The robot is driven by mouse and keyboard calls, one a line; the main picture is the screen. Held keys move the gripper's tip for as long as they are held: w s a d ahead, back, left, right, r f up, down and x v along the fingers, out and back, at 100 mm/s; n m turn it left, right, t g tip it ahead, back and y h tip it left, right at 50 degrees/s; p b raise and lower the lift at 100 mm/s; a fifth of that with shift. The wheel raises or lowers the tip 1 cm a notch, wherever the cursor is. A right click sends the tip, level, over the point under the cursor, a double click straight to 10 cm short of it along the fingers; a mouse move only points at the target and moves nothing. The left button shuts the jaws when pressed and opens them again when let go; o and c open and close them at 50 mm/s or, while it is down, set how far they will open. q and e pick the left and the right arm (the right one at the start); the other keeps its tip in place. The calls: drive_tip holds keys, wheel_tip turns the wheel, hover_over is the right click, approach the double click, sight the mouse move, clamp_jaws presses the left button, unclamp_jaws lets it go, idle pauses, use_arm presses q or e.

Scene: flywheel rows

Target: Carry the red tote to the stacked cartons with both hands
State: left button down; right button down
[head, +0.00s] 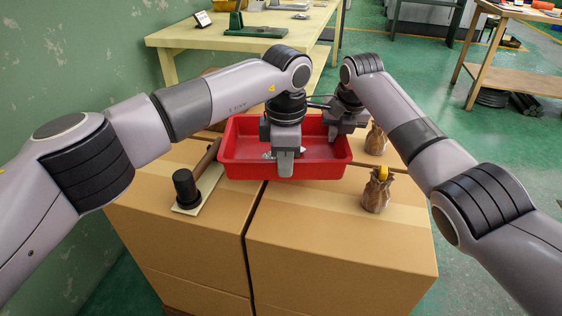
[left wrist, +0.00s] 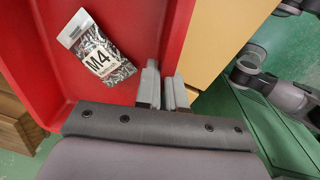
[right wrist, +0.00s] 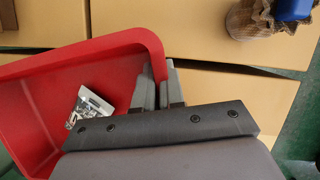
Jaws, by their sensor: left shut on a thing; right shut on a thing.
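The red tote (head: 240,168) sits on or just above the tops of the stacked cartons (head: 340,222); I cannot tell whether it touches them. My left gripper (head: 285,165) is shut on the tote's near wall, and the wall also shows in the left wrist view (left wrist: 172,40). My right gripper (head: 333,130) is shut on the tote's far right wall, seen too in the right wrist view (right wrist: 140,45). A bag of small metal parts marked M4 (left wrist: 97,55) lies in the tote. The fingertips in the head view are partly hidden by the tote and my arms.
On the cartons, a black cylinder-ended tool (head: 186,188) lies left of the tote.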

sight(335, 149)
use_arm(q)
drive_tip(key=shift+s+f, duration=0.1)
drive_tip(key=shift+f, duration=0.2)
use_arm(e)
drive_tip(key=shift+w+d+f, duration=0.1)
drive_tip(key=shift+d+f, duration=0.05)
drive_tip(key=shift+d, duration=0.1)
